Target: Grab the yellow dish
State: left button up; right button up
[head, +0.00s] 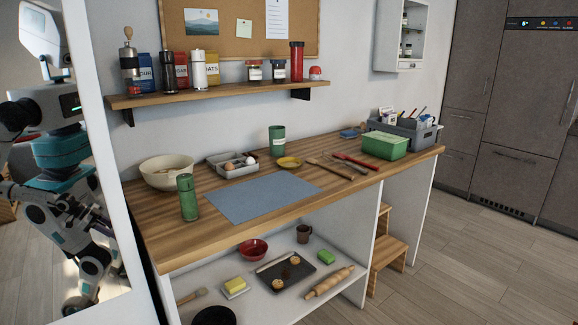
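The yellow dish (289,162) is a small, shallow round dish on the wooden worktop (160,225). It sits behind the blue-grey mat (262,191), in front of a green cup (277,140), and just left of some long utensils. It looks upright and unobstructed. What it holds, if anything, is too small to tell. Neither of my grippers shows directly over the worktop. A white and teal robot appears in a mirror-like panel at the left edge; its grippers cannot be made out.
A wooden spoon (329,169) lies to the right, before a green box (382,145). A wall shelf (215,94) hangs above. A lower shelf holds kitchenware.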

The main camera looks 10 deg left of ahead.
aim_at(287, 163)
jog(key=z, duration=0.75)
jog(key=i, duration=1.7)
jog(key=u, duration=1.35)
